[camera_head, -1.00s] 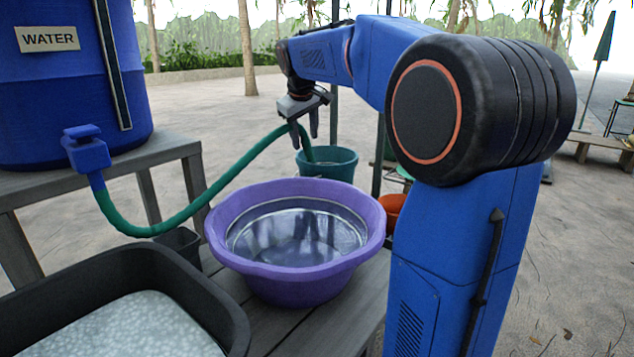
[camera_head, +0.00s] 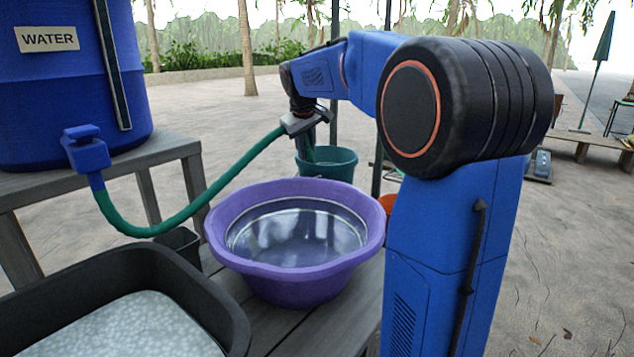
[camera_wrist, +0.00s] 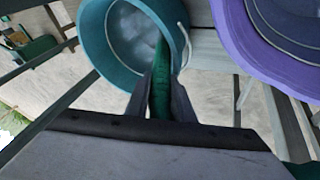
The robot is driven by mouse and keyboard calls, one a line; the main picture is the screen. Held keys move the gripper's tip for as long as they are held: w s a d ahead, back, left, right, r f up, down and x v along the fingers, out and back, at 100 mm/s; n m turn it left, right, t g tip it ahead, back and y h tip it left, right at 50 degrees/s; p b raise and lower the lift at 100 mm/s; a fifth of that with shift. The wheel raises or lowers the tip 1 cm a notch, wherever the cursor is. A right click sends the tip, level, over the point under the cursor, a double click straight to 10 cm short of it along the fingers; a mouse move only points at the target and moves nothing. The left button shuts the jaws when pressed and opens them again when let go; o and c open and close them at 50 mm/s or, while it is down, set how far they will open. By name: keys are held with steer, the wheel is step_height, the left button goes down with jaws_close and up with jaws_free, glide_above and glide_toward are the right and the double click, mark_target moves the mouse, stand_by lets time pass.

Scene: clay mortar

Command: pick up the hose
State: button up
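The green hose (camera_head: 205,198) runs from the tap (camera_head: 86,150) on the blue water barrel, sags, then rises to my gripper (camera_head: 306,140). Beyond the gripper, its end hangs down into the teal bucket (camera_head: 336,165). In the wrist view, my gripper (camera_wrist: 161,95) has one dark finger on each side of the hose (camera_wrist: 160,80). The hose fills the gap, and the fingers look shut on it. The teal bucket (camera_wrist: 92,45) is below it there. In the head view, the fingertips are partly hidden by the hose and the bucket area behind.
A purple basin (camera_head: 300,283) of water stands on the wooden bench (camera_head: 350,300), near the gripper; its rim (camera_wrist: 235,45) is at the wrist view's upper right. A black tray (camera_head: 200,285) is at lower left. The blue barrel (camera_head: 60,90) stands on a grey table. Open paving lies behind.

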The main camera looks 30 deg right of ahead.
steer(key=shift+c, duration=0.4)
steer(key=a+r, duration=0.3)
steer(key=r, duration=2.4)
steer(key=shift+s+a+r, duration=0.15)
steer(key=shift+s+r, duration=0.05)
steer(key=shift+s, duration=0.2)
